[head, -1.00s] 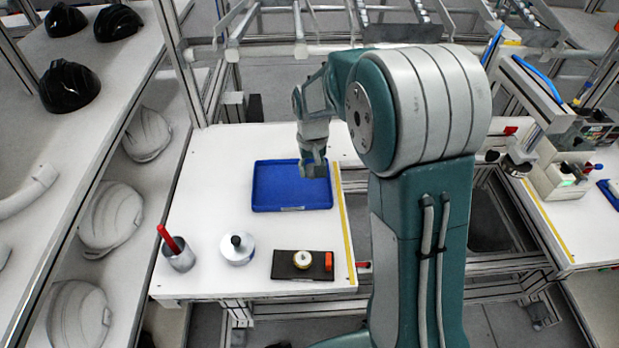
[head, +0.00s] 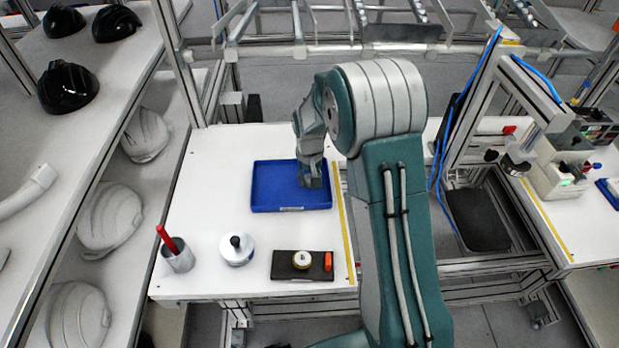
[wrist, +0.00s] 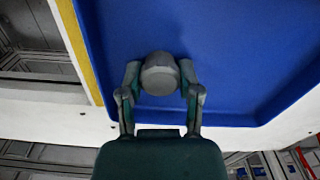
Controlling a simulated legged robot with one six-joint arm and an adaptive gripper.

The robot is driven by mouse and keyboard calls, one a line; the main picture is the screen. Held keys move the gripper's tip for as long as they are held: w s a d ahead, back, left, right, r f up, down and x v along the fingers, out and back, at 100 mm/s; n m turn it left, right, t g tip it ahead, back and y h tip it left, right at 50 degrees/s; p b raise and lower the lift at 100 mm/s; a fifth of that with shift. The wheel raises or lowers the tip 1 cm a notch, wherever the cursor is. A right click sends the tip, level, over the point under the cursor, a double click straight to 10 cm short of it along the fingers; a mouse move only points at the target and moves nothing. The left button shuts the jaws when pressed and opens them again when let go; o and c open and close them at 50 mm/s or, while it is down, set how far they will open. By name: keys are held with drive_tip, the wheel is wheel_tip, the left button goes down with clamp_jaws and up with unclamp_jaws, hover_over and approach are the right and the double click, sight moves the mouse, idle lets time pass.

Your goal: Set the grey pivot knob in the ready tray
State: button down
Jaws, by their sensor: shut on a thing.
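The grey pivot knob (wrist: 160,75) shows in the wrist view as a short round grey piece between my fingers. My gripper (wrist: 160,84) is shut on it. The blue tray (wrist: 240,45) fills most of the wrist view behind the knob. In the head view the blue tray (head: 268,181) lies on the white table, and my gripper (head: 311,183) is over its right part. The knob cannot be made out in the head view. I cannot tell whether the knob touches the tray floor.
A dark mat (head: 288,273) with a round pale piece and an orange item lies at the table's front. A white container (head: 238,251) with a black knob and a grey cup (head: 178,258) with a red stick stand left of it. A yellow strip (head: 345,225) runs along the right edge.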

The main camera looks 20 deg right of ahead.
drive_tip(key=shift+c, duration=1.4)
unclamp_jaws()
drive_tip(key=shift+a, duration=0.1)
wheel_tip(320, 180, up, 12)
drive_tip(key=s+r+t, duration=0.3)
drive_tip(key=s+r, duration=0.9)
drive_tip(key=s, duration=0.2)
drive_tip(key=s+r+t, duration=0.1)
drive_tip(key=s+t, duration=0.1)
drive_tip(key=s, duration=1.2)
drive_tip(key=shift+s+t, duration=0.3)
drive_tip(key=shift+a, duration=0.1)
